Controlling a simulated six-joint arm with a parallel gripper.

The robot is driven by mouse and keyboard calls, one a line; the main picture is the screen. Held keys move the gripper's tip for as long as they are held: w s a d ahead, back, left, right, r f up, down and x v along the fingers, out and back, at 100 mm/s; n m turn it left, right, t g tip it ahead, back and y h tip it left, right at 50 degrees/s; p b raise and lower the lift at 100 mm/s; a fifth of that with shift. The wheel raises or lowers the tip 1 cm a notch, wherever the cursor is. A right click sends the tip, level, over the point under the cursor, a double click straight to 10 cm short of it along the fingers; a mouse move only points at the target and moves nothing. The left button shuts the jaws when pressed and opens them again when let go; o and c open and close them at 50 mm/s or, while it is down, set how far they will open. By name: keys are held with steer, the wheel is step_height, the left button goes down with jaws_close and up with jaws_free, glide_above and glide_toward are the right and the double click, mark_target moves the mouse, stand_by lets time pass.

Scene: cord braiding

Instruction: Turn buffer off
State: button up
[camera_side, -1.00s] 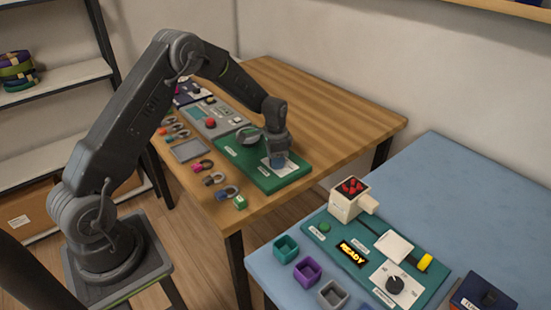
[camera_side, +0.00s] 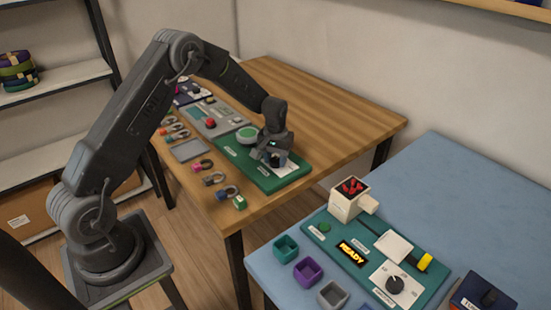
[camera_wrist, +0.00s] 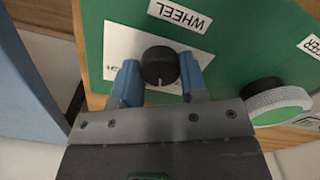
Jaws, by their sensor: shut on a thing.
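A black knob (camera_wrist: 158,64) with a white mark sits on a white plate of the green panel (camera_wrist: 230,50), by a label reading WHEEL (camera_wrist: 180,15). In the wrist view, the knob's white mark points toward my gripper (camera_wrist: 157,80). My gripper's blue fingers are shut on the knob, one on each side. In the side view my gripper (camera_side: 273,157) is at the right part of the green panel (camera_side: 258,175) and mostly hides the knob. A label at the wrist view's right edge (camera_wrist: 312,45) is cut off.
A round green-topped part (camera_wrist: 280,105) with a grey ribbed rim stands beside my gripper. In the side view, several padlocks (camera_side: 213,180) lie near the table's front edge, and a blue table (camera_side: 470,200) with another panel stands to the right.

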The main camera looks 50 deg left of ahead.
steer(key=n, duration=0.6)
stand_by(0.7)
steer(key=o, duration=0.9)
steer(key=shift+r, duration=0.1)
step_height(320, 180, up, 14)
steer(key=shift+f, duration=0.2)
steer(key=shift+r, duration=0.1)
step_height(320, 180, up, 7)
glide_above(276, 160)
stand_by(0.5)
